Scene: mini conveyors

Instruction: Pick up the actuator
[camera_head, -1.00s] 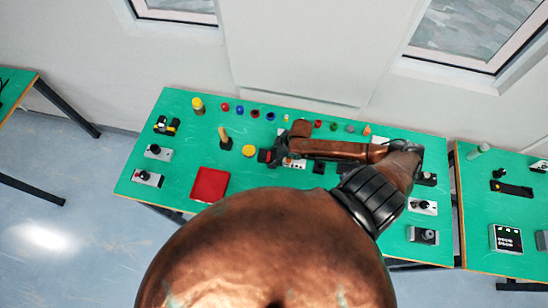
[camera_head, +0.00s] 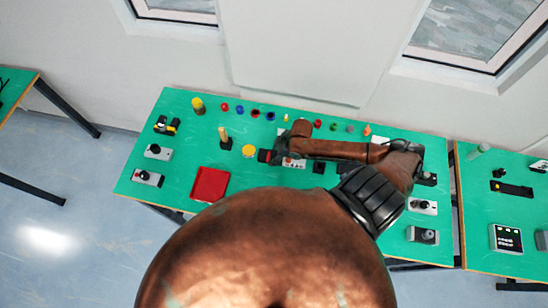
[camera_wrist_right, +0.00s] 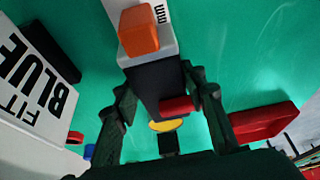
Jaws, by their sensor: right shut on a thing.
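My right arm reaches in from the right in the head view, and its gripper is mostly hidden below the wrist there. In the right wrist view the two dark fingers of my right gripper (camera_wrist_right: 160,88) stand on either side of a dark block (camera_wrist_right: 153,78), shut on it. This block appears to be the actuator, but I cannot tell for sure. A red cylinder (camera_wrist_right: 177,106) shows at its near end. A grey part with an orange cube (camera_wrist_right: 139,31) shows at its far end. My left gripper is not in view.
A red tray (camera_head: 209,184) lies on the green table (camera_head: 190,140) left of my gripper. Several small coloured parts line the back. Grey control boxes (camera_head: 159,152) sit at the left.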

